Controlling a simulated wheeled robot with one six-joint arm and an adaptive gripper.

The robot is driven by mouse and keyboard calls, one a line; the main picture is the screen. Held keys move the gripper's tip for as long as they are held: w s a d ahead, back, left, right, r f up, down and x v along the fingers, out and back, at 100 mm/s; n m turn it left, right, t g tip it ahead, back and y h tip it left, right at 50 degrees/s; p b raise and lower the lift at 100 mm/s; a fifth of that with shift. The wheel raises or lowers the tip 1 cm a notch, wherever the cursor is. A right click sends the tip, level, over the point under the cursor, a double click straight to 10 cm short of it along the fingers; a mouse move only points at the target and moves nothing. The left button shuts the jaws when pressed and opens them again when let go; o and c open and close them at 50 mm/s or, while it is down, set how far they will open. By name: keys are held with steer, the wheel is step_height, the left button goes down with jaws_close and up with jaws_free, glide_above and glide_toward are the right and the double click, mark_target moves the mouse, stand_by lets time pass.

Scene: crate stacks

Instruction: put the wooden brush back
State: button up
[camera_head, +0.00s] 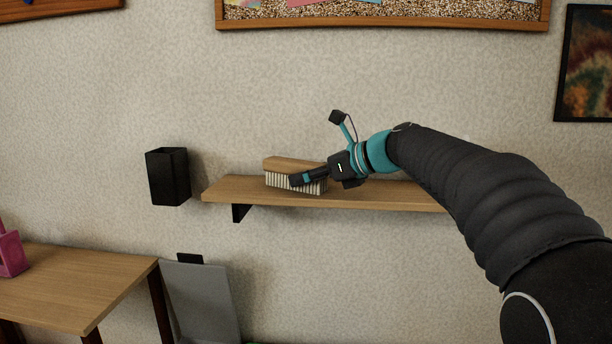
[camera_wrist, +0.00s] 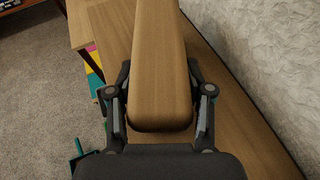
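The wooden brush (camera_head: 292,164) has a light wood back and pale bristles facing down. It is at the left part of the wall shelf (camera_head: 400,197), with its bristles at the shelf top; whether it bears fully on the shelf is hard to tell. My gripper (camera_head: 300,179) reaches in from the right, one finger across the front of the bristles. In the wrist view the brush (camera_wrist: 161,65) runs lengthwise between my two fingers, which lie close against its sides. The fingertips are partly hidden by the brush back.
A black open box (camera_head: 168,178) is on the wall left of the shelf. A wooden table (camera_head: 70,285) with a pink object (camera_head: 10,252) stands lower left, beside a grey panel (camera_head: 200,300). A cork board (camera_head: 380,14) hangs above. The shelf's left end is clear.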

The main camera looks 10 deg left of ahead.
steer(key=o, duration=0.5)
steer(key=shift+r, duration=0.2)
steer(key=p+v, duration=0.1)
steer(key=v, duration=1.1)
